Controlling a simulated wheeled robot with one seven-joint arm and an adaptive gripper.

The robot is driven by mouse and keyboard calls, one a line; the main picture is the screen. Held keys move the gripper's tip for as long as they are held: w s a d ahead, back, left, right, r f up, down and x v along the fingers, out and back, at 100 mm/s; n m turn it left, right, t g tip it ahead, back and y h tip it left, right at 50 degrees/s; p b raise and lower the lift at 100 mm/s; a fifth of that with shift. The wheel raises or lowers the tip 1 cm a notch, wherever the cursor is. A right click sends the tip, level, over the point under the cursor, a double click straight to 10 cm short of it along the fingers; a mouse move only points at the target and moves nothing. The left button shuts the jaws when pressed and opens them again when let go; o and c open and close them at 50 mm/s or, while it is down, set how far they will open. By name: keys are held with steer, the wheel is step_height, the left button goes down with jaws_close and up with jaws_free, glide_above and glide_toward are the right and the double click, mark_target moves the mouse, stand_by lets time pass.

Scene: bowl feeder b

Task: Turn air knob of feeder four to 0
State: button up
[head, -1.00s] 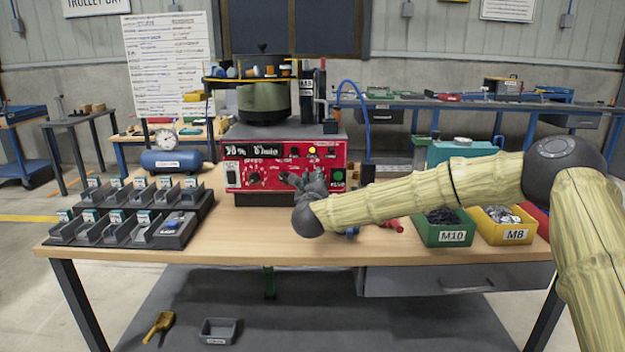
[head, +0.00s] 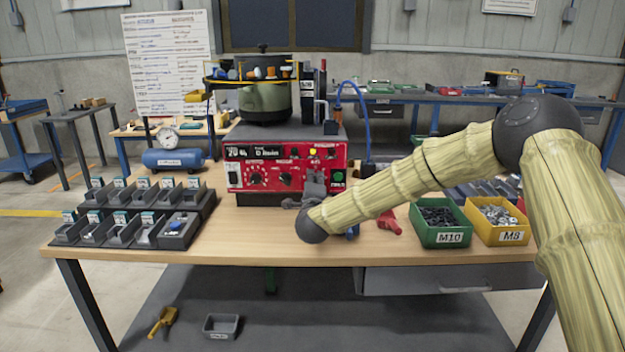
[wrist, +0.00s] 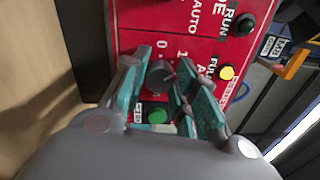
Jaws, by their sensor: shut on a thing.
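The red feeder control box (head: 240,178) stands at the back of the wooden table under the bowl (head: 264,100). My gripper (head: 314,180) is at the right part of its front panel. In the wrist view a dark round knob (wrist: 160,75) sits between the teal fingers of my gripper (wrist: 167,88), which are shut on it. White marks 0 and 1 show beside the knob. Its name label is partly hidden, and I cannot clearly read where its pointer stands. A green button (wrist: 157,116) lies just below the knob, between the fingers.
A yellow button (wrist: 226,72) and a black knob (wrist: 244,23) are close by on the panel. A green M10 bin (head: 440,238) and a yellow M8 bin (head: 499,236) stand right. Black trays (head: 150,222) stand left. The table front is mostly clear.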

steer(key=shift+d+f+n+y+p, duration=0.15)
steer(key=shift+n+p, duration=0.55)
steer(key=shift+n, duration=1.25)
steer(key=shift+a+f+n+y+p, duration=0.15)
steer(key=shift+n+p, duration=0.5)
steer(key=shift+n, duration=1.25)
steer(key=shift+d+n+y+p, duration=0.15)
steer(key=shift+n+p, duration=0.55)
steer(key=shift+n, duration=1.25)
steer(key=o, duration=1)
steer(key=shift+s, duration=0.15)
steer(key=s, duration=1.1)
steer(key=shift+s+d+f, duration=0.15)
steer(key=shift+s, duration=0.25)
